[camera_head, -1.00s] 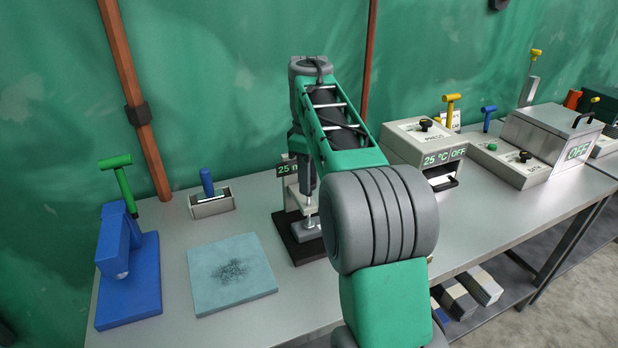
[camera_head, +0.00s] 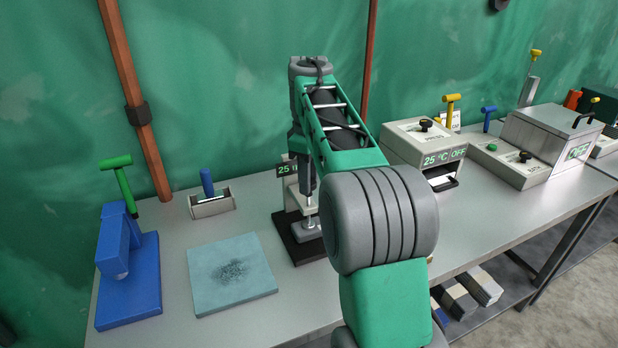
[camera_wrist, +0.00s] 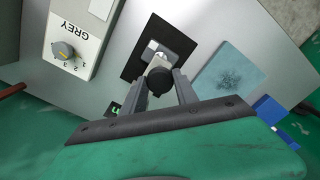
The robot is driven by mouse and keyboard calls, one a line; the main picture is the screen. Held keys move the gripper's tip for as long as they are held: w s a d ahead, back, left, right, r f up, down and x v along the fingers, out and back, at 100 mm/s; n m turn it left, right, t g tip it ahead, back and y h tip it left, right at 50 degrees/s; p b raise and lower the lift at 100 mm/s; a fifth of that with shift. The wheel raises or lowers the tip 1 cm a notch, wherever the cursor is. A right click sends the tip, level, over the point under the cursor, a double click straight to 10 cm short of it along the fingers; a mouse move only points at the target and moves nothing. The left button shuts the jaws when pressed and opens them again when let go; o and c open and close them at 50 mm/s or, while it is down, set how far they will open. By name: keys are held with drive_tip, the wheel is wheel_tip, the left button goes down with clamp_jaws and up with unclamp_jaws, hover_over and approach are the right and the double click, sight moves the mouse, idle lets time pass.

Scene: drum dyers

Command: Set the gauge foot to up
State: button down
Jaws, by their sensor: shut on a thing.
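The gauge stands on a dark base plate (camera_head: 287,233) in the middle of the bench, partly covered by my arm. Its grey foot (camera_head: 307,232) is low over the plate, below a thin metal rod; I cannot tell whether foot and plate touch. Its display (camera_head: 284,169) starts with 25, the rest being hidden. In the wrist view, my gripper (camera_wrist: 166,76) is shut on the gauge's black knob (camera_wrist: 160,82), seen from above. The dark base plate (camera_wrist: 137,57) shows beyond it. My arm hides the knob in the head view.
A teal cloth square (camera_head: 231,274) lies left of the gauge, and a blue stand with a green handle (camera_head: 128,262) is farther left. A small tray with a blue-handled tool (camera_head: 212,203) stands behind. Light boxes (camera_head: 421,142) with knobs stand at right.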

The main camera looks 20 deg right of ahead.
drive_tip(key=shift+r, duration=0.1)
wheel_tip(320, 180, up, 3)
drive_tip(key=p, duration=0.3)
drive_tip(key=c, duration=1.2)
unclamp_jaws()
drive_tip(key=shift+o, duration=1.2)
wheel_tip(320, 180, up, 8)
drive_tip(key=p, duration=0.3)
drive_tip(key=shift+f+p, duration=0.2)
drive_tip(key=shift+p, duration=0.1)
